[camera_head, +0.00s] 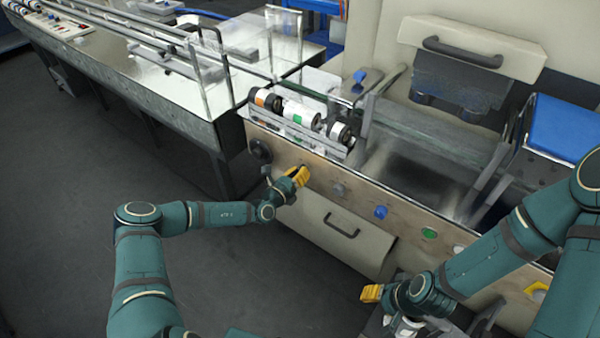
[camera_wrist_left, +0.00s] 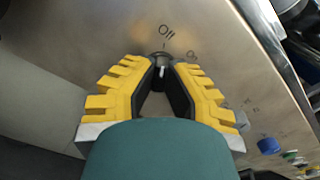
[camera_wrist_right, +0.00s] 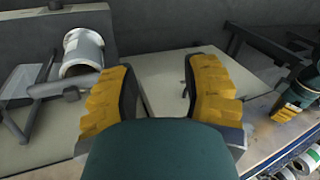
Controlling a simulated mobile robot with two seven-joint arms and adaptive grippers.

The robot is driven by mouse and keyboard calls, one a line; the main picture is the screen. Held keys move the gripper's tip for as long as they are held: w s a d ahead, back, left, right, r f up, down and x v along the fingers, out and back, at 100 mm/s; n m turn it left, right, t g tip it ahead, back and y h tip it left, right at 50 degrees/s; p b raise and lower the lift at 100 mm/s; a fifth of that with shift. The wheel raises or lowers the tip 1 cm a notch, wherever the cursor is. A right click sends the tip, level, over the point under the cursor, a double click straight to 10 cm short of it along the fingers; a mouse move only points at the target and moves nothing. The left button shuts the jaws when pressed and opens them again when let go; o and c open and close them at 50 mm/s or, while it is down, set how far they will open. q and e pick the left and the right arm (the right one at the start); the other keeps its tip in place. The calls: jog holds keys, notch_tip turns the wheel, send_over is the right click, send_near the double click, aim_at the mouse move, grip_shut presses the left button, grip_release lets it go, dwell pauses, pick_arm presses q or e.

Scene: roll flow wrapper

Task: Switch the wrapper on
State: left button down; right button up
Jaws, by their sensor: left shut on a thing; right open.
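The wrapper's beige front panel (camera_head: 405,222) runs across the middle of the head view. In the left wrist view, a small dark rotary switch (camera_wrist_left: 161,59) sits on this panel (camera_wrist_left: 110,30). An "Off" label is above it and what looks like "On" is to its upper right. My left gripper (camera_head: 299,174) is at the panel, its yellow fingers (camera_wrist_left: 162,68) closed around the switch.
Along the panel are a black round knob (camera_head: 260,152), a grey knob (camera_head: 338,190), a blue button (camera_head: 381,212) and a green button (camera_head: 429,233). Film rolls (camera_head: 300,113) sit above. A drawer with a handle (camera_head: 342,225) lies below. The floor at left is clear.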

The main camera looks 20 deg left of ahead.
pick_arm(q)
jog(key=shift+m+p, duration=6)
jog(key=shift+p, duration=0.55)
jog(key=c, duration=1)
grip_release()
jog(key=shift+w, duration=0.1)
jog(key=v, duration=1.2)
